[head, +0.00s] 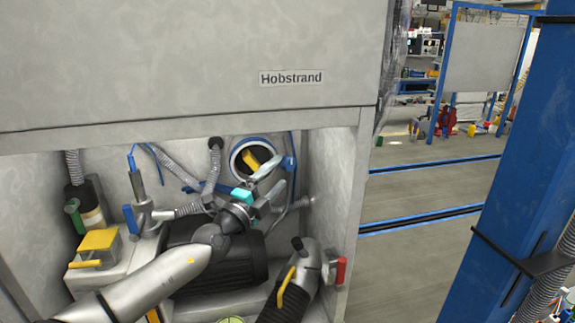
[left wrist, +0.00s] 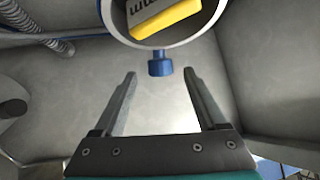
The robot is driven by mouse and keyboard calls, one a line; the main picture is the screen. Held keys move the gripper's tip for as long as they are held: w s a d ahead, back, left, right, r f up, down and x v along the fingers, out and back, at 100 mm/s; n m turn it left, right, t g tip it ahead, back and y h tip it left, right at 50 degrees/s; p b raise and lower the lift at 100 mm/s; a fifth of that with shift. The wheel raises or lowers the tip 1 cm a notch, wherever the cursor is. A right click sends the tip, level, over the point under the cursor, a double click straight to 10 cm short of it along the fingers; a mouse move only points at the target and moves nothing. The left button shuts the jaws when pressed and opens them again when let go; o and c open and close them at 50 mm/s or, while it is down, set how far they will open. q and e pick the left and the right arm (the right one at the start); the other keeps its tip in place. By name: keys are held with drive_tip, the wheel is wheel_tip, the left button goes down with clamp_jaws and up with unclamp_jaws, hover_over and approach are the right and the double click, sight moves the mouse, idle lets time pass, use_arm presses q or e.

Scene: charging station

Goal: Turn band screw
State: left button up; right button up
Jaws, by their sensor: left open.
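The band screw (left wrist: 160,65) is a small blue knob under a round pale metal band (left wrist: 219,12) in the left wrist view. In the head view the band (head: 235,157) is a blue-edged ring at the back of the recess, and the screw is hidden or too small to tell. My left gripper (head: 268,182) is open just in front of and below the ring. In the left wrist view its fingertips (left wrist: 160,77) are apart, one on each side of the screw in the picture, with gaps on both sides. My right gripper is not in view.
A yellow piece (head: 253,159) sits inside the ring. Grey hoses (head: 180,173) run along the recess back. A yellow-lidded box (head: 99,241) stands at left, a black ribbed unit (head: 215,265) below my arm, and a red-handled fitting (head: 341,270) at right. The cabinet wall (head: 335,190) closes the right side.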

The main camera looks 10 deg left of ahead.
sight(283, 168)
use_arm(q)
drive_tip(key=shift+b+x, duration=0.9)
drive_tip(key=shift+x, duration=1.95)
clamp_jaws()
